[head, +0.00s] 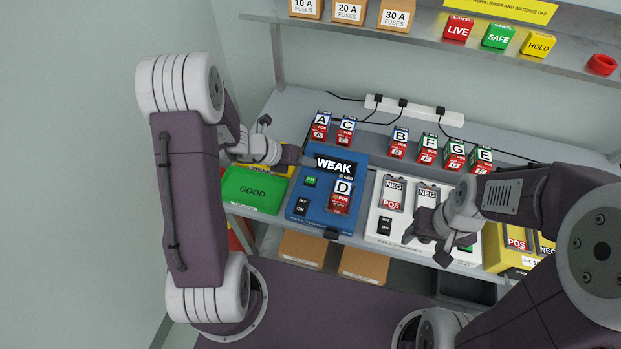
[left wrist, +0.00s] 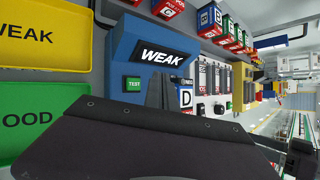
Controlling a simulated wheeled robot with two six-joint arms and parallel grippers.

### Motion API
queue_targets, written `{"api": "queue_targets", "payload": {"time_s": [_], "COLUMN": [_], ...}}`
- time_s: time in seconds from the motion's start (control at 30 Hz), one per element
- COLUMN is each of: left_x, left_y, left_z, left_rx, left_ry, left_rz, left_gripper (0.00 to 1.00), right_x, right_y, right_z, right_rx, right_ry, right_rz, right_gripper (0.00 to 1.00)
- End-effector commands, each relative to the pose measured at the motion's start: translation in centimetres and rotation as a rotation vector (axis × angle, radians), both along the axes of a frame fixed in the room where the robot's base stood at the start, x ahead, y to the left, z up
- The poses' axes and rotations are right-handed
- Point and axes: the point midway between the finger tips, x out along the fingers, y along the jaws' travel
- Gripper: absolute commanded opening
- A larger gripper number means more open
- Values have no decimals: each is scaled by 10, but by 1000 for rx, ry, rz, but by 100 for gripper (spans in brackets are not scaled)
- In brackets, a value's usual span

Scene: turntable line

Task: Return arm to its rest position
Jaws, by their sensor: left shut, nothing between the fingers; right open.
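My left gripper (head: 308,160) is shut and empty, at the upper left of the blue tester (head: 312,208), close to its display; I cannot tell whether it touches. In the left wrist view, its dark fingers (left wrist: 167,92) stand in front of the tester. The display (head: 334,165) reads WEAK. Battery D (head: 341,197) stands in the tester's slot. My right gripper (head: 427,246) is open and empty, over the front of the white charger-like unit (head: 377,223).
A green GOOD tray (head: 250,203) and a yellow WEAK tray (left wrist: 50,35) are left of the tester. Several lettered batteries, such as B (head: 399,143), stand behind. A shelf (head: 350,32) with fuse boxes runs above. A yellow unit (head: 497,256) is at right.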

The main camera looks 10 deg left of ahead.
Motion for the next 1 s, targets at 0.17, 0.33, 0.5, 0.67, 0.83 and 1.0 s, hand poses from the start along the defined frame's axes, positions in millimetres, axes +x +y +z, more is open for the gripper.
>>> {"api": "queue_targets", "payload": {"time_s": [0.17,0.33,0.5,0.67,0.83,1.0], "left_x": [0,0,1,-81,-153,-178], "left_y": [0,-1,-38,-72,-35,24], "left_z": [0,0,41,58,45,31], "left_rx": [0,0,34,327,735,944], "left_ry": [0,0,-97,-262,-531,-759], "left_rz": [0,-3,-122,-724,-1584,-2428], "left_gripper": [0,0,0,0,0,0], "right_x": [0,0,0,0,0,0], "right_y": [0,0,0,0,0,0], "right_z": [0,0,0,0,0,0], "right_rx": [0,0,0,0,0,0], "right_ry": [0,0,0,0,0,0], "right_rz": [0,0,0,0,0,0], "right_gripper": [62,62,62,62,62,62]}}
